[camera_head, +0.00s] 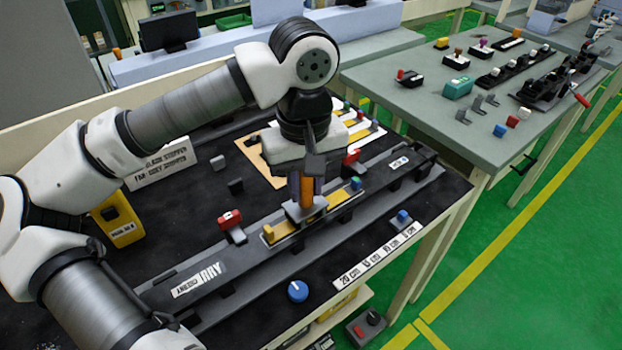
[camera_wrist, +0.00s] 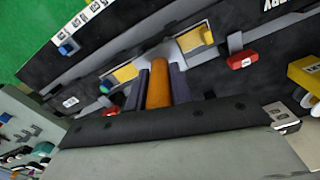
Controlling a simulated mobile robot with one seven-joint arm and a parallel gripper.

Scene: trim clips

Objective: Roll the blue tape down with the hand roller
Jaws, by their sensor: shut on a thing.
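My gripper (camera_head: 305,178) is shut on the orange handle (camera_head: 307,194) of what looks like the hand roller. It stands upright over the long dark rail, with its grey lower part at the yellow strip (camera_head: 283,231). In the wrist view the orange handle (camera_wrist: 159,86) sits between the two fingers of my gripper (camera_wrist: 158,92), and yellow strip (camera_wrist: 195,38) shows on either side. I cannot make out a strip of blue tape; the handle and gripper hide part of the rail. I cannot tell whether the roller touches the strip.
A blue round knob (camera_head: 298,291) sits near the front, a small blue-topped piece (camera_head: 402,218) to the right. A yellow box (camera_head: 118,220) stands at left. Another bench (camera_head: 440,105) is at right.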

